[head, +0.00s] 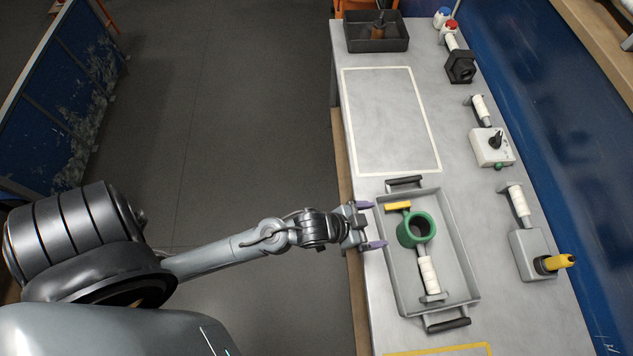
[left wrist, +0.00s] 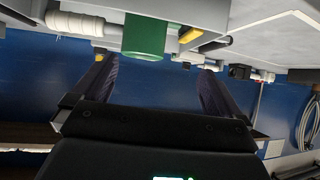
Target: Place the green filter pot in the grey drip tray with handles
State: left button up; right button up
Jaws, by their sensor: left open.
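The green filter pot (head: 405,236), a round open-topped cup, appears to stand upright inside the grey drip tray (head: 460,228). The tray has a dark handle at each short end. My left gripper (head: 371,225) is open and empty at the tray's left long side, its purple fingertips pointing toward the pot but apart from it. In the left wrist view the pot (left wrist: 145,38) shows beyond and between the open fingers (left wrist: 160,85). The pot's underside is hidden. My right gripper is not in view.
A white-outlined area (head: 392,120) beyond is clear. A dark bin (head: 377,45) stands at the far end; several fixtures, including a yellow-handled block (head: 531,254), line the right side.

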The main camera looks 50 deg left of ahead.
pick_arm(q)
jog(key=s+a+r+n+g+y, duration=0.1)
jog(key=s+a+g+y, duration=0.1)
jog(key=s, duration=0.5)
jog(key=s+a+r+n+g+y, duration=0.1)
jog(key=s+a+g+y, duration=0.1)
jog(key=s+a+g, duration=0.3)
jog(key=s+a, duration=0.1)
jog(key=s, duration=0.1)
jog(key=shift+s+a+n, duration=0.3)
jog(key=shift+s+a, duration=0.1)
notch_tip(320, 180, up, 23)
jog(key=p, duration=2.3)
jog(key=shift+r, duration=0.2)
